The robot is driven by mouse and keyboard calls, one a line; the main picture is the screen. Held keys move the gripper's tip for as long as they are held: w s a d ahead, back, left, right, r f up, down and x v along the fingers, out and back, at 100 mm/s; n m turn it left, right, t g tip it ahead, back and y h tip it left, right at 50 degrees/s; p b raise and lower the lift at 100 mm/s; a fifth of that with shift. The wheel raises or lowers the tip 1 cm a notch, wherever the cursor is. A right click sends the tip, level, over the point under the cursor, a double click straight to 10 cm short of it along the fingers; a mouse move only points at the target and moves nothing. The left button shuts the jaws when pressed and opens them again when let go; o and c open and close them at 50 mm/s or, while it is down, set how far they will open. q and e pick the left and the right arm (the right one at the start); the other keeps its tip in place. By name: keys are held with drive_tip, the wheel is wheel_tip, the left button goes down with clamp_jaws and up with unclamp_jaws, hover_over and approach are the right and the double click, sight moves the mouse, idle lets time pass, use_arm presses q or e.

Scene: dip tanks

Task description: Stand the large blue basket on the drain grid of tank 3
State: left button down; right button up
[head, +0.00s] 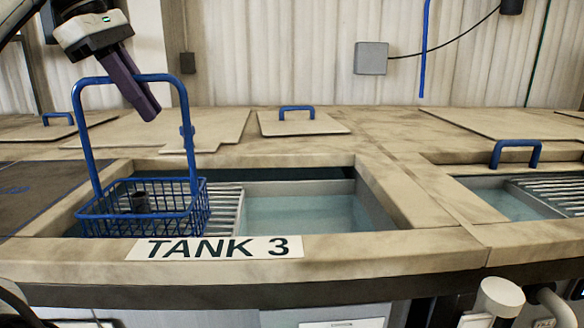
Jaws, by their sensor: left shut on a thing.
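The large blue basket (92,222) is upright at the left end of tank 3, with a tall handle and a dark round part (140,203) inside. My left gripper (143,106) is shut on the top bar of its handle. The drain grid (227,208) of tank 3 shows as slats just right of the basket; the basket hides the rest. I cannot tell whether the basket's bottom touches the grid or hangs just above it. The "TANK 3" label (214,248) is on the front rim. My right gripper is not in view.
Water (300,212) fills the right part of tank 3. A lid with a blue handle (297,128) lies behind it. Another tank with a grid (550,195) and a blue handle (515,150) at its edge is on the right. A grey wall box (371,58) hangs behind.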

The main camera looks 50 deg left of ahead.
use_arm(q)
drive_tip(key=shift+f, duration=0.2)
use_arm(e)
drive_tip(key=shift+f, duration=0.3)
use_arm(q)
drive_tip(key=c, duration=1.7)
unclamp_jaws()
drive_tip(key=shift+c, duration=0.2)
